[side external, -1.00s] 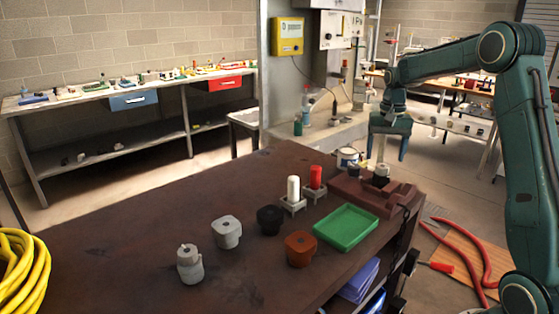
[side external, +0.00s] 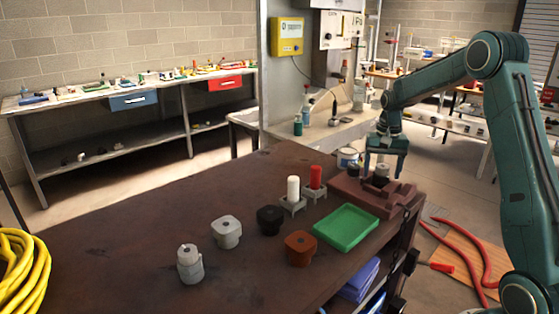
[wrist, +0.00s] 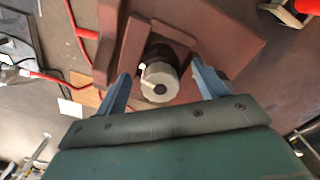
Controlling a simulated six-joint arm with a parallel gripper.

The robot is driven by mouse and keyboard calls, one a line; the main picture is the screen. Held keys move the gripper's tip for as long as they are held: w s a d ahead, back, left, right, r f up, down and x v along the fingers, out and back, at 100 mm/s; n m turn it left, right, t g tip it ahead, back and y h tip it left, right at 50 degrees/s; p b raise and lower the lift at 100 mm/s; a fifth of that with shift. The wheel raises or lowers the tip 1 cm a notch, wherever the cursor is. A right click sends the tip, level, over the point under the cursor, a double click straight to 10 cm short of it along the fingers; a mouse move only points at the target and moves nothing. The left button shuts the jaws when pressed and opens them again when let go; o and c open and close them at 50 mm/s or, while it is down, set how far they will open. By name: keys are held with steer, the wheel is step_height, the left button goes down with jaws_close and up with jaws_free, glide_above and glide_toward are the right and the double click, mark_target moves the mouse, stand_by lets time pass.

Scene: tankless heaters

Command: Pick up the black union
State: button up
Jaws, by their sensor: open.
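A black union with a grey top (wrist: 162,72) sits in the brown fixture (wrist: 225,45). It also shows at the fixture's far end in the side view, partly covered by my gripper (side external: 384,168). In the wrist view my open gripper (wrist: 160,76) has one finger on each side of the union, with a gap visible on both sides. Nothing is held. From these views I cannot tell exactly how far the fingertips reach down beside it. Another black fitting (side external: 269,220) stands on the bench, away from my gripper.
A green tray (side external: 346,228) lies in front of the fixture. White and red cylinders (side external: 316,177) stand in grey holders to its left. Grey fittings (side external: 227,231) and a brown one (side external: 300,248) stand on the bench (side external: 130,230). The bench's left part is mostly clear.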

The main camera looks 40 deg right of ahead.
stand_by(0.4)
jaws_close()
steer(key=shift+r, duration=0.15)
step_height(320, 180, up, 20)
stand_by(0.9)
stand_by(0.6)
